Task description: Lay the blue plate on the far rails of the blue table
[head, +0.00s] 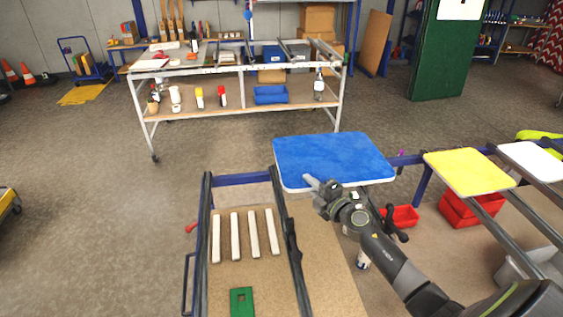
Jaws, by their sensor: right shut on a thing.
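The blue plate (335,155), a flat panel with rounded corners and a pale edge, is at the far side of the blue table (240,179). My right gripper (318,186) is shut on its near edge, and my arm reaches in from the lower right. The plate looks about level and hides part of the table's far blue beam. I cannot tell whether it touches the rails or hangs above them. Dark rails (205,235) run toward me at the left of the table, with another dark rail (283,215) right of them. My left gripper is not in view.
A yellow plate (468,172) and a white plate (533,160) lie on rails at the right. Pale strips (253,234) and a green piece (241,301) lie on the table's board. Red bins (468,209) stand below. A cluttered workbench (240,68) stands behind, across open floor.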

